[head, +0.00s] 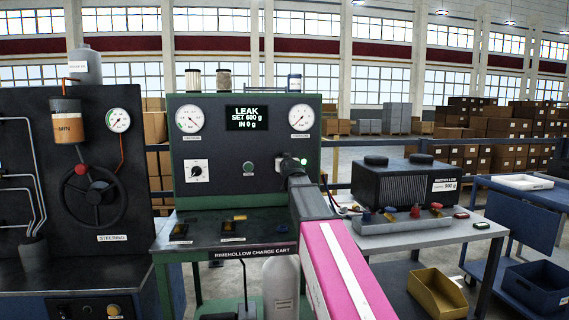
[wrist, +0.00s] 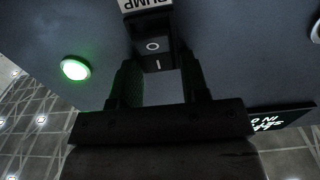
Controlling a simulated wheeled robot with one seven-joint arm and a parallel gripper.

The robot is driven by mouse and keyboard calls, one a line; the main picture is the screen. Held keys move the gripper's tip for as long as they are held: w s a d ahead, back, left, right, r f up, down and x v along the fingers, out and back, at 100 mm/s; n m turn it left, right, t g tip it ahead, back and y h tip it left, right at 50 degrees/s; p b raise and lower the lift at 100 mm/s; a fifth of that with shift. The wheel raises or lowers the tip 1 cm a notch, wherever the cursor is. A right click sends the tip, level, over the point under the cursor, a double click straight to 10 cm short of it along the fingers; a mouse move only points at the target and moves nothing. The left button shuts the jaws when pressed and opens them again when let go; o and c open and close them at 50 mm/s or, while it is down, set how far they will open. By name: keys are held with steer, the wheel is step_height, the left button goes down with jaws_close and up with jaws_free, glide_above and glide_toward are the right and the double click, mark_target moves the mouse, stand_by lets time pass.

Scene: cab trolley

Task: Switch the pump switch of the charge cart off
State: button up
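The charge cart (head: 185,130) has a dark panel with a green frame, two gauges and a display reading LEAK, SET 600 g, IN 0 g. In the wrist view the pump switch (wrist: 152,47) is a black rocker marked O and I under an upside-down PUMP label (wrist: 146,4). I cannot tell which side is pressed. My gripper (head: 291,163) is at the panel's lower right and hides the switch in the head view. In the wrist view my gripper (wrist: 159,75) has its fingers apart, just short of the switch, with nothing between them.
A green lamp (wrist: 75,68) glows near the switch; it shows in the head view too (head: 304,161). A knob (head: 197,171) is on the panel's left. Valve blocks (head: 180,231) lie on the cart's shelf. A black unit (head: 405,182) stands on the right table.

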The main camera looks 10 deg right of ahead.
steer(key=c, duration=0.6)
steer(key=shift+o, duration=0.2)
steer(key=shift+f, duration=0.1)
steer(key=shift+s+f+t, duration=0.2)
steer(key=shift+t, duration=1.05)
steer(key=shift+s+f+t, duration=0.15)
steer(key=shift+f+t, duration=0.05)
steer(key=shift+t, duration=1.05)
steer(key=o, duration=0.9)
steer(key=shift+s, duration=0.1)
